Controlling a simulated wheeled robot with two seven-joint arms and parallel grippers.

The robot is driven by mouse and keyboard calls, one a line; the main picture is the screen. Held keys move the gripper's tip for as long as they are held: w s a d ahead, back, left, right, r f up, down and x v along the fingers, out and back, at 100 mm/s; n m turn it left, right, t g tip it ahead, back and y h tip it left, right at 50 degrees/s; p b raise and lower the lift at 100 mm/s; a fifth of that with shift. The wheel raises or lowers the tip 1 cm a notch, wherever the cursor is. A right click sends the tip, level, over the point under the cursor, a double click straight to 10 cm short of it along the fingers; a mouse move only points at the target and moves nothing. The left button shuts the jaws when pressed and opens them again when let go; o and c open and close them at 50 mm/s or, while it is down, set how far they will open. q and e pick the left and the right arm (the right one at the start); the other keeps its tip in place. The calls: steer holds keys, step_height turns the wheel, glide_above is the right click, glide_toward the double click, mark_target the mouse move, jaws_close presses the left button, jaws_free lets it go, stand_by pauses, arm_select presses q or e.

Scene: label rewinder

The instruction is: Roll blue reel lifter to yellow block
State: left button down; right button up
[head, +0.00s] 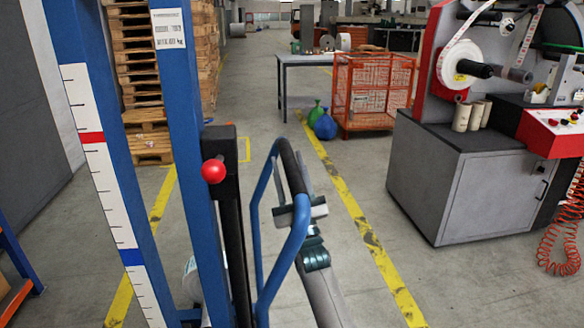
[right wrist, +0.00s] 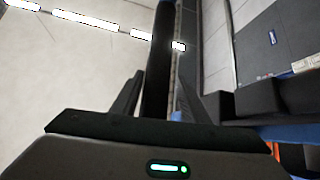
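The blue reel lifter (head: 185,125) stands upright close in front of me at the left of the head view. It has a ruled white scale, a red ball knob (head: 213,171) and a looped blue handle (head: 262,215) with a black grip bar (head: 291,165). My right gripper (head: 303,200) is at the handle's right side. In the right wrist view the black bar (right wrist: 158,75) passes between its two fingers (right wrist: 155,95); whether they press on it is unclear. My left gripper is not in view. I cannot make out a yellow block.
A grey machine (head: 465,180) with a label reel stands at right, a coiled red hose (head: 562,235) beside it. An orange mesh cage (head: 375,90), a table (head: 325,60) and green and blue containers (head: 325,125) stand ahead. Pallets (head: 140,75) are stacked behind the lifter. Floor between yellow lines is open.

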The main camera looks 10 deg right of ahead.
steer(key=shift+a+y, duration=0.2)
steer(key=shift+y, duration=0.1)
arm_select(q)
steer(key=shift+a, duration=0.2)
arm_select(e)
steer(key=shift+d+f, duration=0.1)
steer(key=shift+v, duration=0.8)
arm_select(q)
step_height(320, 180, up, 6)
steer(key=b, duration=0.2)
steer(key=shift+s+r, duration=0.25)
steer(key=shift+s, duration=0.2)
arm_select(e)
steer(key=v, duration=1.5)
steer(key=shift+s+f, duration=0.2)
steer(key=shift+s, duration=0.1)
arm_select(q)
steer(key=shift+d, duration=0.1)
